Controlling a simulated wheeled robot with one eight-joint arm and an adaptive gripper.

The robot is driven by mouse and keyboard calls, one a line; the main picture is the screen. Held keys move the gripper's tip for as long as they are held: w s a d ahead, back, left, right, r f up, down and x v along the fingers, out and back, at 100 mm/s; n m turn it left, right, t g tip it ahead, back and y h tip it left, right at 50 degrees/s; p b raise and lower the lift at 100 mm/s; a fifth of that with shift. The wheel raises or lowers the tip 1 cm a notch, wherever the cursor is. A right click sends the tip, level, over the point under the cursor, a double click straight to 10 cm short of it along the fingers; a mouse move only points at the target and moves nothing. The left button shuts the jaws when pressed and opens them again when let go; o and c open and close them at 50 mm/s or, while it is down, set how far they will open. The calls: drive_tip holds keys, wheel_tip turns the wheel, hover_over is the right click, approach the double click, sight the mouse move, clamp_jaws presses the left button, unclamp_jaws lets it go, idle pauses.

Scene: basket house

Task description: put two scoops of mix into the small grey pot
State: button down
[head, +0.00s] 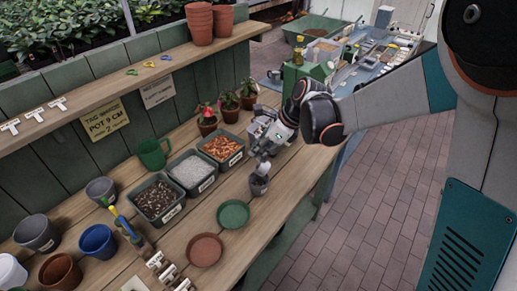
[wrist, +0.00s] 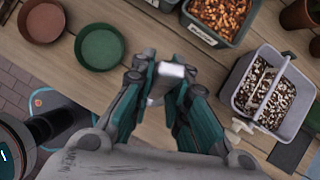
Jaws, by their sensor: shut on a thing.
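My gripper (wrist: 165,88) is shut on a grey scoop (head: 259,184), held upright above the bench, to the right of the green saucer in the head view. Its pale top (wrist: 172,70) shows between the fingers in the wrist view; whether its cup holds anything is hidden. A grey caddy (wrist: 236,77) with a handle holds dark mix with white bits; it stands beside my gripper, partly hidden behind it in the head view. A grey pot (head: 100,190) stands at the left, behind the blue pot; a larger-looking grey pot (head: 36,236) stands further left.
Tubs of dark mix (head: 157,201), white grains (head: 192,172) and orange bark (head: 221,150) line the bench. A green saucer (head: 233,214) and a terracotta saucer (head: 204,250) lie in front. A blue pot (head: 97,243), green jug (head: 152,154) and potted plants (head: 207,120) stand around.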

drive_tip(key=shift+s+d+y, duration=0.15)
drive_tip(key=shift+d+y, duration=0.4)
drive_tip(key=shift+y, duration=0.05)
drive_tip(key=d+r+y, duration=0.1)
drive_tip(key=d+r+t+y, duration=0.1)
drive_tip(key=r+y, duration=0.1)
drive_tip(key=s+d+r+y+b, duration=0.1)
drive_tip(key=shift+d+r+t+y, duration=0.15)
drive_tip(key=shift+r+t+y, duration=0.1)
drive_tip(key=shift+t+y, duration=0.15)
drive_tip(key=shift+w, duration=0.1)
